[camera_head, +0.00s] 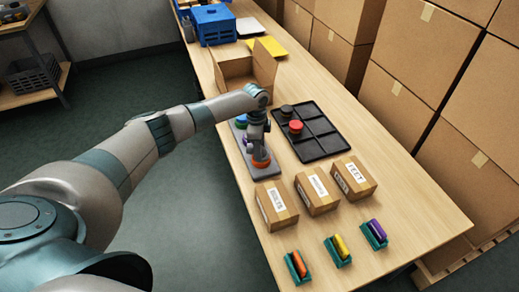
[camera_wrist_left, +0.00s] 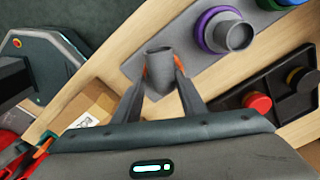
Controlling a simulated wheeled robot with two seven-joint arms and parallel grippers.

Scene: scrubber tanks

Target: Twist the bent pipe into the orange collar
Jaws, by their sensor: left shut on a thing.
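My left gripper (camera_wrist_left: 162,85) is shut on the grey bent pipe (camera_wrist_left: 160,62), whose open end faces the wrist camera. The orange collar (camera_head: 261,162) is at the near end of the grey base plate (camera_head: 265,173), with the gripper right over it in the head view. In the wrist view, orange edges show on both sides of the pipe; I cannot tell whether the pipe is seated in the collar. On the same plate, a purple collar (camera_wrist_left: 204,32) has a grey pipe end in it. Green and blue collars lie beyond it. My right gripper is not in view.
A black compartment tray (camera_head: 318,145) holds a red cap (camera_head: 295,127) and a black one (camera_head: 287,110). Three small labelled boxes (camera_head: 317,191) and several coloured items in green holders (camera_head: 338,250) stand nearer. An open carton (camera_head: 245,67) and blue crate (camera_head: 213,24) are farther back.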

